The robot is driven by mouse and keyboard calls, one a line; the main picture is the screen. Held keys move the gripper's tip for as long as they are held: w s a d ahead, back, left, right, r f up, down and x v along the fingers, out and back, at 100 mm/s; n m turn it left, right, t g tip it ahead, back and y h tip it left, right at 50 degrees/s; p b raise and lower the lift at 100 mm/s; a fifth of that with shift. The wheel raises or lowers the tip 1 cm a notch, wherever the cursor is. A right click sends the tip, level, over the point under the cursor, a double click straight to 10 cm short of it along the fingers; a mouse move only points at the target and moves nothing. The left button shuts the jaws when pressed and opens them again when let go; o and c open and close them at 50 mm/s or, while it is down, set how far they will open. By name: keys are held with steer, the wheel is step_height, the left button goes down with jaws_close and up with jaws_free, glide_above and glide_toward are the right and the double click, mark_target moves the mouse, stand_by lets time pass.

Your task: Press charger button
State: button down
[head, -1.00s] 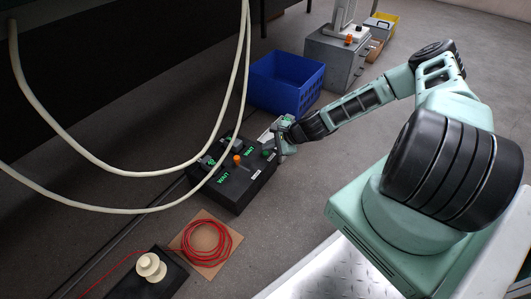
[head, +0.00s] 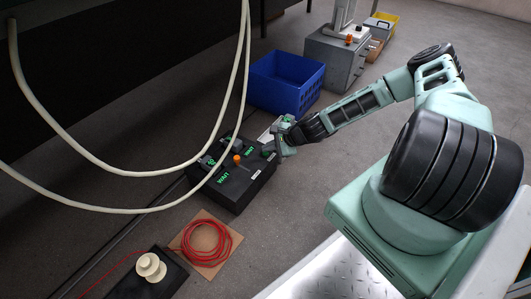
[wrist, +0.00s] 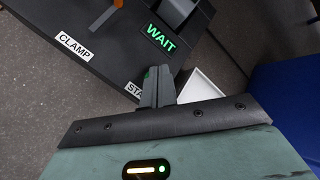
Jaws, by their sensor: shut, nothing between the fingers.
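The charger is a black box (head: 240,192) on the floor with green lit WAIT signs, one of them close in the wrist view (wrist: 160,38). A label starting with "STA" (wrist: 133,90) is partly hidden by my fingers. My gripper (head: 277,148) is at the box's right end, and its shut, empty fingers also show in the wrist view (wrist: 158,75). The fingertips are over the panel beside that label. Small bits of green show by the fingertips, and the start button is mostly hidden. I cannot tell whether the fingers touch it.
An orange knob (head: 237,159) stands on the box, and a CLAMP label (wrist: 75,46) lies near an orange part. A blue crate (head: 285,85) stands behind. Pale cables (head: 130,172) hang in front. A red coil (head: 206,243) lies on a board at the front.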

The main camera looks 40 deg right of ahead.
steer(key=shift+f, duration=0.4)
stand_by(0.6)
steer(key=shift+r, duration=0.15)
steer(key=shift+r+p, duration=0.7)
steer(key=shift+p, duration=0.05)
step_height(320, 180, up, 5)
steer(key=p, duration=0.4)
steer(key=shift+p, duration=0.4)
stand_by(0.3)
